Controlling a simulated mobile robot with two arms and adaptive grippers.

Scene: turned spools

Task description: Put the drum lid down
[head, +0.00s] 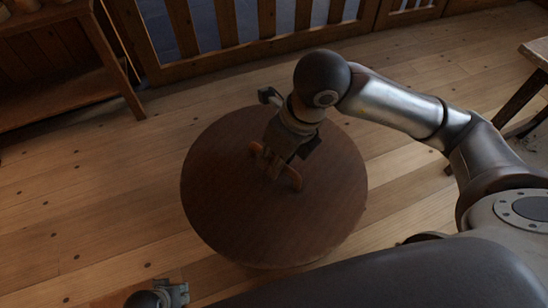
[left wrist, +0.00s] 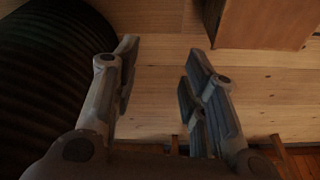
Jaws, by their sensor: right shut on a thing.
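The drum lid (head: 225,200) is a round, dark brown wooden disc with a raised bar handle (head: 295,181) across its middle. It is in the middle of the head view. My right gripper (head: 276,165) reaches down from above and is shut on the handle. What is under the lid is hidden, so I cannot tell whether it rests on something or hangs. My left gripper (head: 178,292) shows at the bottom edge of the head view, apart from the lid. In the left wrist view its two fingers (left wrist: 162,62) are spread, with nothing between them.
The plank floor (head: 90,190) is clear left of the lid. A wooden shelf unit (head: 65,105) stands at the upper left. A slatted railing (head: 240,45) runs behind. A wooden table or bench (head: 538,52) is at the far right. A wooden block-like piece (left wrist: 265,22) shows in the left wrist view.

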